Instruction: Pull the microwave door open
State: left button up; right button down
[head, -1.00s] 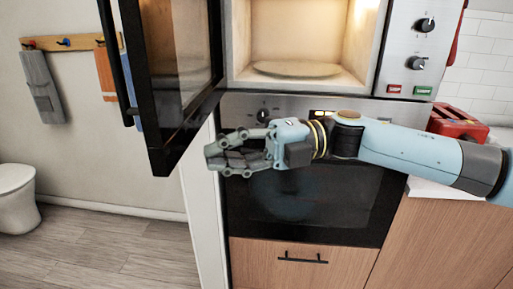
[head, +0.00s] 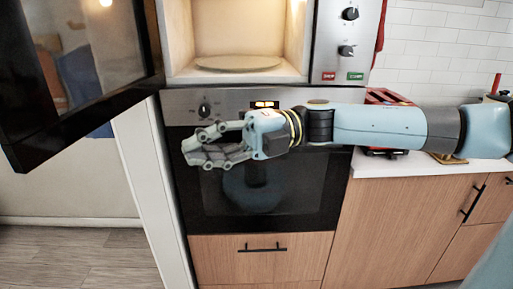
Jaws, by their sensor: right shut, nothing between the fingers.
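The microwave (head: 342,45) is at the top of the head view, with its lit inside and round plate (head: 238,63) showing. Its dark-framed door (head: 80,60) stands wide open to the left, hinged at the left side of the opening. My right gripper (head: 186,157) is shut and empty. It is in front of the oven below the microwave, pointing left and apart from the door. The door's handle cannot be made out. My left gripper is not in view.
An oven (head: 290,195) with a dark glass front is below the microwave, with a wooden drawer (head: 260,268) under it. A white counter (head: 400,167) with a red toaster (head: 386,97) is to the right. The grey floor (head: 75,258) at the lower left is clear.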

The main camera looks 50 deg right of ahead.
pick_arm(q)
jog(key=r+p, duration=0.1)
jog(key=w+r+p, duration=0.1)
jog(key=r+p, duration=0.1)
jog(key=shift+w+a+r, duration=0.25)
pick_arm(e)
jog(key=s+d, duration=0.4)
jog(key=s, duration=0.2)
jog(key=shift+d, duration=0.2)
jog(key=shift+f, duration=0.1)
